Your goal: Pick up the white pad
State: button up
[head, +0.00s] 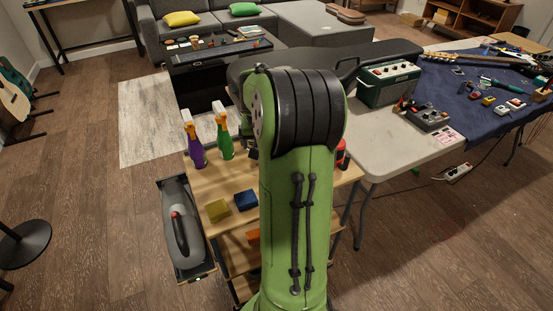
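I cannot make out a white pad in the head view. A yellow pad (217,210) and a blue pad (245,200) lie on the top of a wooden cart (205,184). My green arm stands in front of the cart and covers much of its top. My gripper cannot be made out; it seems hidden behind my own arm, so its distance to the pads does not show.
A purple spray bottle (193,145) and a green spray bottle (222,137) stand at the cart's back left. A handheld vacuum (181,225) sits in a bin on the cart's left side. A white table (385,140) holds a green amplifier (388,84).

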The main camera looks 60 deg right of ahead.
jog(key=b+x, duration=0.2)
jog(key=x, duration=0.7)
jog(key=b+x, duration=0.2)
jog(key=x, duration=0.3)
jog(key=shift+d+r+b, duration=0.1)
jog(key=shift+d+b, duration=0.05)
jog(key=shift+b, duration=0.15)
jog(key=shift+r, duration=0.1)
jog(key=c, duration=1.2)
jog(key=shift+r, duration=0.1)
notch_tip(320, 180, up, 7)
jog(key=p, duration=0.4)
jog(key=s+a, duration=0.3)
jog(key=s, duration=0.2)
jog(key=s+a, duration=0.4)
jog(key=s, duration=0.2)
jog(key=s+a+p, duration=0.1)
jog(key=s+a, duration=0.2)
jog(key=s, duration=0.3)
jog(key=shift+s+a, duration=0.1)
jog(key=shift+a, duration=0.05)
